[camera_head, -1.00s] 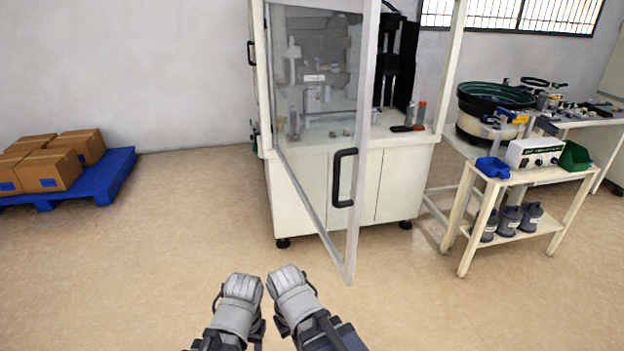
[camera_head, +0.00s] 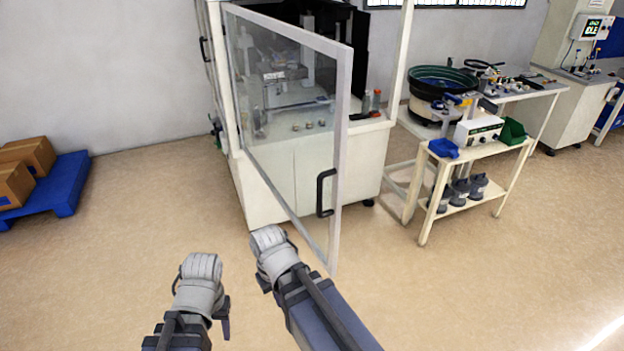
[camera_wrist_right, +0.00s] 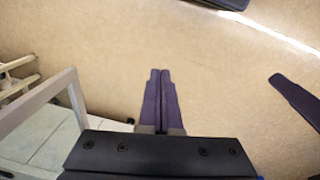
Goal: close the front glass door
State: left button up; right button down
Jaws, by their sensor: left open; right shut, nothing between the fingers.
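The front glass door (camera_head: 341,140) is a light-framed glass panel, standing open and swung out from the white cabinet (camera_head: 362,165). Its black handle (camera_head: 326,192) is near the free edge. My right gripper is beside the door's lower corner, left of it in the head view; the arm hides its fingers there. In the right wrist view the right gripper (camera_wrist_right: 160,74) has its fingers together, with nothing between them. A pale frame (camera_wrist_right: 40,100), seemingly the door's, shows at the left there. My left gripper (camera_head: 198,272) is open, low and left, apart from the door.
A blue pallet (camera_head: 70,180) with cardboard boxes (camera_head: 25,165) stands at the left. A bowl feeder (camera_head: 440,92) and a cart (camera_head: 470,150) with bins stand right of the cabinet. The floor in front is clear.

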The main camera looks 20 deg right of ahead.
jog(key=w+d+r+n+h+p, duration=0.1)
jog(key=w+d+r+n+p, duration=0.15)
jog(key=r+p, duration=0.6)
jog(key=w+d+r+n+h+p, duration=0.1)
jog(key=w+d+r+n+p, duration=0.15)
jog(key=r+p, duration=0.6)
jog(key=w+a+r+n+t+h+b, duration=0.1)
jog(key=w+r+n+h, duration=0.5)
jog(key=n, duration=0.6)
jog(key=shift+w+r, duration=0.5)
jog(key=shift+r, duration=0.45)
jog(key=shift+f, duration=0.1)
